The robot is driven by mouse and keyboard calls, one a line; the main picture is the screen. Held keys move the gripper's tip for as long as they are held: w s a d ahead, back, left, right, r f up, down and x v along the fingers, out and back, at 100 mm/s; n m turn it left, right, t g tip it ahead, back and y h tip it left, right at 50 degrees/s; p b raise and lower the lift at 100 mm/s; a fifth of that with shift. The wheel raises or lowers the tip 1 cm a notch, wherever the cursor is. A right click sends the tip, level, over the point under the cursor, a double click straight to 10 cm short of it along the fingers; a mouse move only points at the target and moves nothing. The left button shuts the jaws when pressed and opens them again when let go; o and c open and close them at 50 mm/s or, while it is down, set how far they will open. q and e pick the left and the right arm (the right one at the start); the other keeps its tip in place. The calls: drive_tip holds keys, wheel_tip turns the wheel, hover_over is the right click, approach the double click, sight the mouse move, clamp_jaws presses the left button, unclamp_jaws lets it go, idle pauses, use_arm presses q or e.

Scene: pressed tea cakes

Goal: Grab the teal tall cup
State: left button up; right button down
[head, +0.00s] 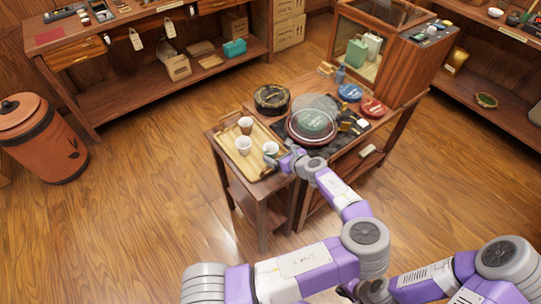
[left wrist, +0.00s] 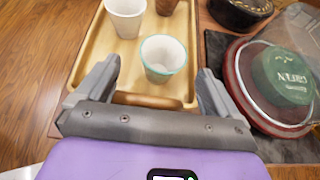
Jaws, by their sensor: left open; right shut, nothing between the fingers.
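A pale cup with a teal rim (left wrist: 163,60) stands upright on the wooden tray, near its front edge. In the head view this cup (head: 270,148) is the rightmost of the tray's cups, partly close behind my left gripper. My left gripper (head: 283,161) is open at the tray's right front corner. In the left wrist view its fingers (left wrist: 160,72) are spread on either side of the teal-rimmed cup's line, with visible gaps. Nothing is held. My right arm shows at the lower right of the head view, but its gripper is out of frame.
The tray (head: 221,133) also carries a white cup (left wrist: 126,18) and a brown cup (left wrist: 167,6). Right of it, a dark mat (left wrist: 217,45) bears a round red-rimmed dish (left wrist: 233,82) with a green tea cake (left wrist: 284,74). A black round tin (head: 271,98) stands behind.

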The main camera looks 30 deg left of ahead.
sight(267, 147)
use_arm(q)
drive_tip(key=b+x, duration=0.1)
drive_tip(key=x, duration=0.1)
drive_tip(key=b+x, duration=0.1)
drive_tip(key=shift+w+a+f, duration=0.15)
drive_tip(key=shift+w+f, duration=0.1)
drive_tip(key=shift+w, duration=0.1)
drive_tip(key=shift+w+a, duration=0.1)
drive_tip(key=shift+a, duration=0.15)
drive_tip(key=c, duration=1.1)
